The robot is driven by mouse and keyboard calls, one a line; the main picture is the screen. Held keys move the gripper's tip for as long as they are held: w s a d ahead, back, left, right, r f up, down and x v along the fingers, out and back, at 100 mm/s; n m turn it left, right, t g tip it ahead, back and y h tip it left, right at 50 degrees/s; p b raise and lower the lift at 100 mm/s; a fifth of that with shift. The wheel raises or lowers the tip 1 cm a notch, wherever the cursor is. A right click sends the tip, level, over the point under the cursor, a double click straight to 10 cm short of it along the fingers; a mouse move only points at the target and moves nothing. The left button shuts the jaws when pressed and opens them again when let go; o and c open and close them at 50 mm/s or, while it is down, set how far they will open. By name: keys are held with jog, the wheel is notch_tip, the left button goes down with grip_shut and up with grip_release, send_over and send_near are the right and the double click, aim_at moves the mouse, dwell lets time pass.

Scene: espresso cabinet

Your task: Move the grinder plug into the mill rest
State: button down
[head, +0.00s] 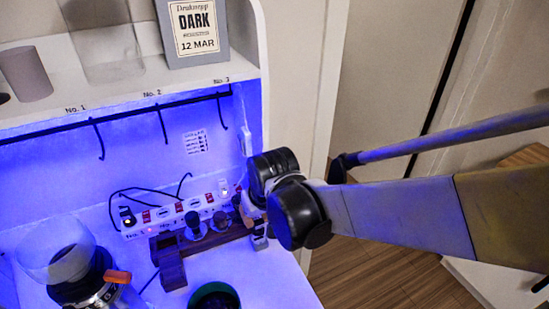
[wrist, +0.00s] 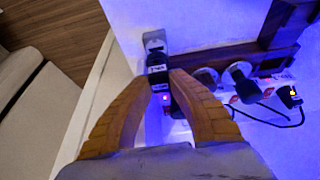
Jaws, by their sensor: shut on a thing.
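My gripper (wrist: 163,80) is shut on a small black plug (wrist: 158,76), which appears to be the grinder plug. The plug is between the fingertips at the end of the white power strip (wrist: 223,112). In the head view my gripper (head: 247,213) is at the strip's right end, and the wrist mostly hides the plug. A dark wooden rest rail (head: 173,262) runs in front of the strip; it also shows in the wrist view (wrist: 232,58). Which part is the mill rest, I cannot tell. A small grey block (wrist: 153,40) is just beyond the held plug.
Another black plug (head: 127,217) with a cord is in the strip's left end. A round-headed item (wrist: 242,78) stands by the rail. A grinder (head: 75,265) and a dark green-rimmed cup (head: 215,296) stand in front. Hooks (head: 97,140) hang above. The counter's right front is clear.

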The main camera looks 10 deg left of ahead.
aim_at(258, 225)
jog(key=shift+f+b, duration=1.35)
jog(key=shift+f, duration=0.3)
jog(key=c, duration=1.2)
grip_release()
jog(key=shift+c, duration=0.2)
jog(key=shift+r, duration=0.15)
jog(key=v, duration=1.2)
jog(key=s+d+f+m+t+h, duration=0.1)
jog(key=s+d+m, duration=0.2)
jog(key=d, duration=1)
jog(key=s+d+f+m+t+h, duration=0.1)
jog(key=s+d+m+t, duration=0.1)
jog(key=d, duration=1.2)
jog(key=s+m, duration=0.1)
jog(key=s, duration=0.1)
jog(key=shift+s+f+b, duration=0.25)
jog(key=shift+s+b, duration=0.05)
jog(key=shift+b, duration=0.05)
